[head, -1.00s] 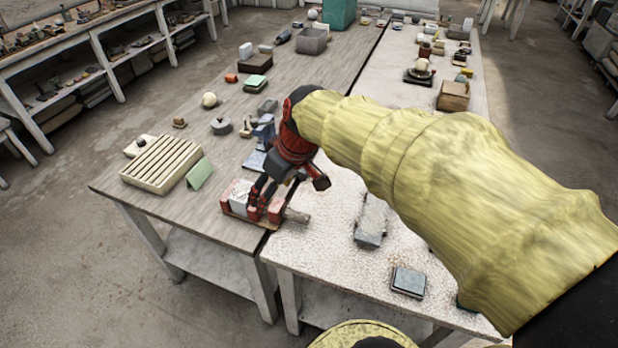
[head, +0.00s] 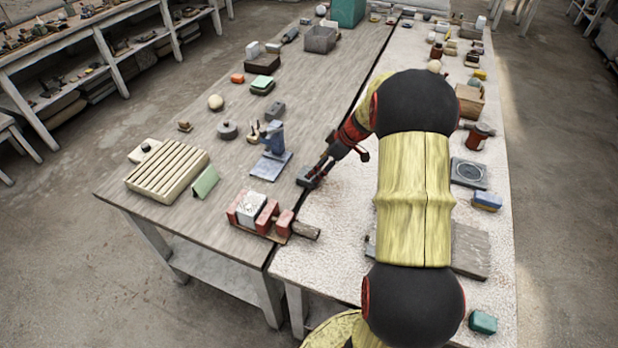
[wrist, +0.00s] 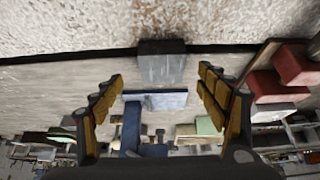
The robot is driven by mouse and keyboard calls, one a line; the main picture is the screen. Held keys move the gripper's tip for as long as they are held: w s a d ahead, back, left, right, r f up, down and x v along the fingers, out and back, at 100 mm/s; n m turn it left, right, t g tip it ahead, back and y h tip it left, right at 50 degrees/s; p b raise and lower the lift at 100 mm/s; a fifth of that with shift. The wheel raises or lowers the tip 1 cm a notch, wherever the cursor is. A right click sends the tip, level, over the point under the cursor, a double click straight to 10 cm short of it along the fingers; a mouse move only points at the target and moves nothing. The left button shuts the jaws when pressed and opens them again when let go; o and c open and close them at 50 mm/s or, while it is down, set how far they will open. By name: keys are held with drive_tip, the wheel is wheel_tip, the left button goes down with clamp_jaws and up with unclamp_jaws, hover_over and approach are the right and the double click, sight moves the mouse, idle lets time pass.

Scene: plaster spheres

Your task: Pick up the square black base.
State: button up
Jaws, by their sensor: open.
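A square dark plate with a ring marked on top (head: 468,173) lies on the pale table, right of my arm in the head view. It best fits the square black base, but it looks dark grey. A pale ball (head: 434,66) shows at the back behind my arm; what it stands on is hidden. My gripper (head: 317,172) is open, low over the seam between the tables, well left of the plate. A small grey block (head: 308,181) is at its fingertips. In the wrist view the block (wrist: 161,66) lies ahead, between the open fingers (wrist: 160,88).
A blue stand (head: 272,150) and a red clamp-like piece (head: 262,213) are left of my gripper. A cylinder (head: 478,136), a blue box (head: 487,201) and a grey slab (head: 470,250) are right of my arm.

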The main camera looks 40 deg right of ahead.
drive_tip(key=b+x, duration=0.1)
drive_tip(key=x, duration=0.5)
drive_tip(key=shift+w+a+f+b, duration=0.1)
drive_tip(key=shift+a+b, duration=0.15)
drive_tip(key=shift+b, duration=0.05)
drive_tip(key=shift+c, duration=1)
drive_tip(key=c, duration=1.5)
